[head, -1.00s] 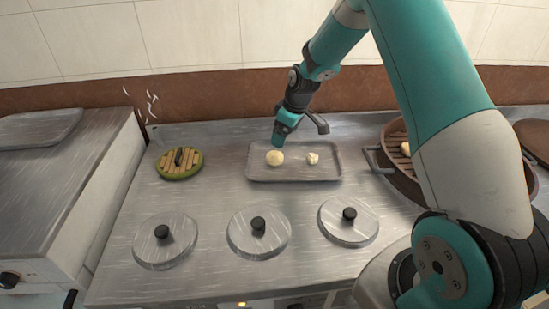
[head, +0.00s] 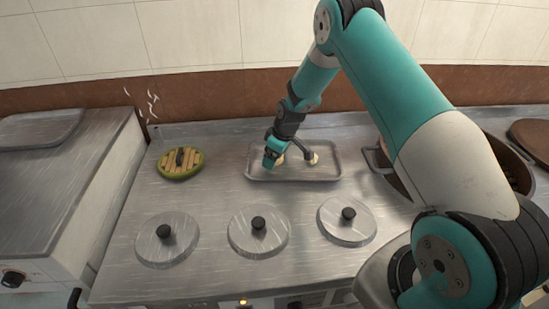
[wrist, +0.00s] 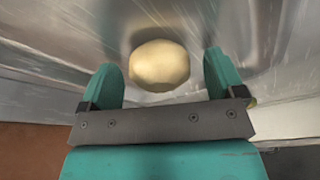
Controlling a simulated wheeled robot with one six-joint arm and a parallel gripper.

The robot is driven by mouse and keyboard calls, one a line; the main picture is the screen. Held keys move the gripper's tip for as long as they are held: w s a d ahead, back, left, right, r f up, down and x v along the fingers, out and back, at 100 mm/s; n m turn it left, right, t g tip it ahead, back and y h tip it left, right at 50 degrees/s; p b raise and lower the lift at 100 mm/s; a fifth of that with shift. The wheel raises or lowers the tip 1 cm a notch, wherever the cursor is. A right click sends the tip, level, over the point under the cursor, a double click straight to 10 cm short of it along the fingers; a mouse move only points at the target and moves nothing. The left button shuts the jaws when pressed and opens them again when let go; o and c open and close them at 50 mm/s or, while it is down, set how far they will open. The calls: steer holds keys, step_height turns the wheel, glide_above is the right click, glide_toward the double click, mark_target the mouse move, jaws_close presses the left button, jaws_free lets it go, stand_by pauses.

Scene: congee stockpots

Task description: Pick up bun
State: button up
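A round, pale yellow bun (wrist: 160,66) lies on the grey metal tray (head: 322,176). In the wrist view it sits between and slightly beyond the tips of my two teal fingers, with space on both sides. My gripper (head: 275,158) is open and low over the tray's left part. In the head view it hides most of this bun.
Three metal lids with black knobs (head: 166,240) (head: 258,232) (head: 347,222) lie in front of the tray. A green-rimmed slatted round piece (head: 181,164) is at the left. A large brown pot (head: 510,160) at the right is mostly behind my arm.

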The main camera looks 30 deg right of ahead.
steer(key=c, duration=1)
steer(key=shift+o, duration=0.2)
